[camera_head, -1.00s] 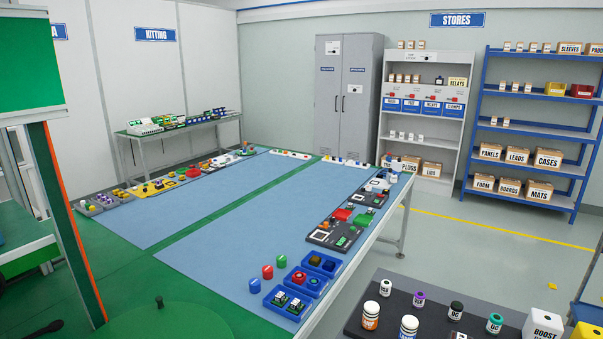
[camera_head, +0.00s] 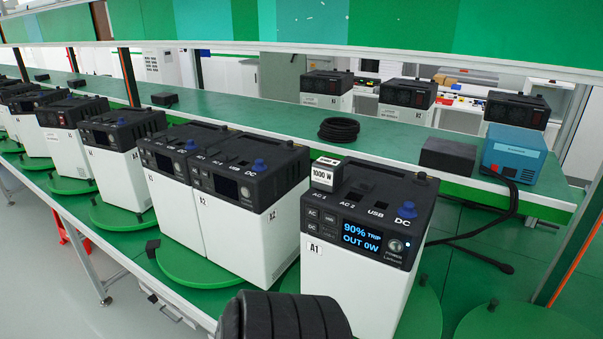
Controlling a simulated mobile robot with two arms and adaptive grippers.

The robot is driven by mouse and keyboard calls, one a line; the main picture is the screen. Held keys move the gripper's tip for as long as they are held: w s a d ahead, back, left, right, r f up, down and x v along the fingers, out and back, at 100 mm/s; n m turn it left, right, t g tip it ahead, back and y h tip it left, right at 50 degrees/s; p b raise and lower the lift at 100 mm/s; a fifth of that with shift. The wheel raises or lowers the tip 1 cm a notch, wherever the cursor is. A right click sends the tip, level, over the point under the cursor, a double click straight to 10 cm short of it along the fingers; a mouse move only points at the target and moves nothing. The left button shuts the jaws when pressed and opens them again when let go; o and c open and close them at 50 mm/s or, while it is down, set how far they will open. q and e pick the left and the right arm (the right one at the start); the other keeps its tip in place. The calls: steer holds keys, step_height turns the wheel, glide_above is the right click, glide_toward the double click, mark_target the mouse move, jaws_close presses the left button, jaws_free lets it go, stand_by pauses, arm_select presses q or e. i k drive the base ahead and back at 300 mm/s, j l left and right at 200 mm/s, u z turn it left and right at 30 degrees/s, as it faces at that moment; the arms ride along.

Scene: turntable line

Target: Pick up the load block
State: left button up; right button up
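The unit is white with a black top and front panel. Its lit screen reads "90% TRIP OUT 0W". Neither gripper's fingers show in the head view. A dark ribbed rounded shape rises from the bottom edge in front of the unit; I cannot tell what it is.
Behind are a blue box (camera_head: 513,155) with cables, a black box (camera_head: 447,155) and a coiled cable (camera_head: 339,129). The green surface right of A1 is mostly clear.

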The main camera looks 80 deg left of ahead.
mark_target(327, 176)
steer(key=k+u, duration=0.1)
steer(key=u, duration=2.25)
